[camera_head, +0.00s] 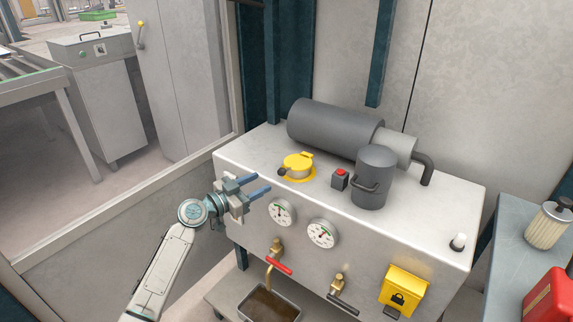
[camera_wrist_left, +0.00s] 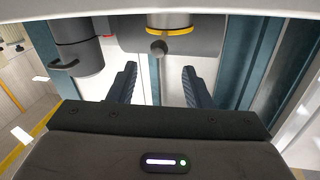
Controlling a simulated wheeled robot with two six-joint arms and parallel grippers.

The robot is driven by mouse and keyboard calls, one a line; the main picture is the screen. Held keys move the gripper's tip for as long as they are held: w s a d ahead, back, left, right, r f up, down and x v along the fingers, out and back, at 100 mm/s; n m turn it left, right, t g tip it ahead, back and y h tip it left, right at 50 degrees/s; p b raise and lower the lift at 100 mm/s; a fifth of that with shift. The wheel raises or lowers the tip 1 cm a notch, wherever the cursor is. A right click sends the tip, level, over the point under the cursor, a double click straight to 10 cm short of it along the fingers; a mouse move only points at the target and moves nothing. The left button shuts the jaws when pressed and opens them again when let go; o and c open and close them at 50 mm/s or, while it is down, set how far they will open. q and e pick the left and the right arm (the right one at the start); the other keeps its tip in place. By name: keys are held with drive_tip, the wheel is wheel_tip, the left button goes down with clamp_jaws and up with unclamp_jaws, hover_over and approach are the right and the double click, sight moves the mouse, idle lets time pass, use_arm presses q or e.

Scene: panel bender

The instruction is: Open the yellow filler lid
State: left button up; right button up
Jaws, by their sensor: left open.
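The yellow filler lid (camera_head: 298,164) lies flat and closed on top of the pale machine box (camera_head: 240,160), with a dark knob (camera_head: 282,172) at its near left edge. In the left wrist view, the lid is a thin yellow band (camera_wrist_left: 170,31), seen edge-on. The knob (camera_wrist_left: 158,47) hangs in line with the gap between my fingers. My left gripper (camera_head: 263,182) is open and empty by the box's front left edge, its fingers pointing right, short of the lid and apart from it. My right gripper is not in view.
Behind the lid lies a dark grey cylinder (camera_head: 335,125). A red button box (camera_head: 340,179) and a grey canister (camera_head: 372,180) stand to its right. Gauges (camera_head: 282,212) and valves (camera_head: 279,262) stick out of the box front below my gripper.

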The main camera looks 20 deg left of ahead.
sight(280, 172)
use_arm(q)
drive_tip(key=p+x, duration=0.2)
drive_tip(key=x, duration=0.6)
drive_tip(key=shift+w+d+r+p, duration=0.1)
drive_tip(key=shift+w+d+p, duration=0.2)
drive_tip(key=shift+p, duration=0.1)
drive_tip(key=shift+w+d, duration=0.1)
drive_tip(key=shift+w, duration=0.05)
drive_tip(key=shift+c, duration=0.3)
clamp_jaws()
